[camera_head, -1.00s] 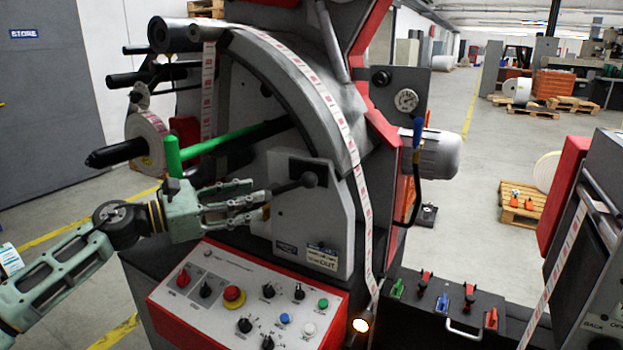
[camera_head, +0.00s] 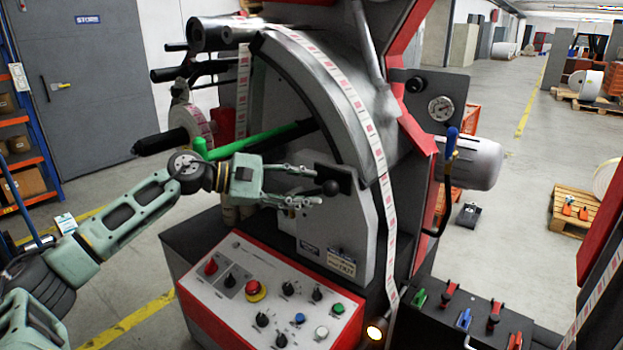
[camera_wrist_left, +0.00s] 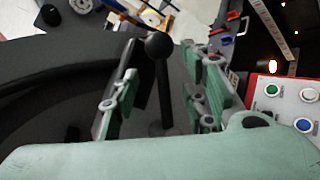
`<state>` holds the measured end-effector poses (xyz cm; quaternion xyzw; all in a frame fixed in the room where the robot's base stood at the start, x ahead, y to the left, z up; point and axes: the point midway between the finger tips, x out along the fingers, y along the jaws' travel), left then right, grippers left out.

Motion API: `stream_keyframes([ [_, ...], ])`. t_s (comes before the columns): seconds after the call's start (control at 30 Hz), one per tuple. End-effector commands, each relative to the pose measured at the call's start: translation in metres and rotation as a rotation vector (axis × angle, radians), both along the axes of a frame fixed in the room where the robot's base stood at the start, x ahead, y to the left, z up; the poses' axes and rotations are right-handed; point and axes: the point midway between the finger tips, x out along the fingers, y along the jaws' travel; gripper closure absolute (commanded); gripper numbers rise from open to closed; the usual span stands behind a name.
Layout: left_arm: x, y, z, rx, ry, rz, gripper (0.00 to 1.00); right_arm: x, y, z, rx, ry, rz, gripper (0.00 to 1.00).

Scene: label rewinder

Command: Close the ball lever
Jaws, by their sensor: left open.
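The ball lever, a dark rod with a black ball knob (camera_head: 330,187), sits on the grey side plate (camera_head: 345,225) of the rewinder. My left gripper (camera_head: 306,187) is open at the lever, with its fingers pointing right in the head view. In the left wrist view the ball lever (camera_wrist_left: 158,45) stands between the two open fingers of my left gripper (camera_wrist_left: 160,95). The lever appears apart from both fingers there. Whether a finger touches it lower down is hard to tell. My right gripper is not in view.
A red-framed control panel (camera_head: 270,300) with buttons and knobs lies below the gripper. A green bar (camera_head: 250,142) runs behind the gripper. A label strip (camera_head: 390,225) passes right of the plate. Small coloured toggle clamps (camera_head: 465,318) stand at lower right.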

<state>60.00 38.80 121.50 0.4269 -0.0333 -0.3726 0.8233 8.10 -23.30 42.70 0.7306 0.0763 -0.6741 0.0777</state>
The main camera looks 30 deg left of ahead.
Motion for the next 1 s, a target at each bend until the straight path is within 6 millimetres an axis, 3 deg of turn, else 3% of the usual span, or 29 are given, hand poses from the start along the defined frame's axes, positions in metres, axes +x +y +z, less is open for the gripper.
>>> stream_keyframes([
  [0.17,0.012,-0.011,-0.002,-0.002,0.0,0.0,0.59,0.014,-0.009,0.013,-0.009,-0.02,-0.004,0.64],
  [0.5,0.014,-0.013,-0.006,0.0,0.001,0.001,0.59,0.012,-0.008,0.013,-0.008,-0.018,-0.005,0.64],
  [1.0,0.015,-0.011,-0.003,-0.003,-0.004,0.005,1.0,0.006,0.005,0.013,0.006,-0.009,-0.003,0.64],
])
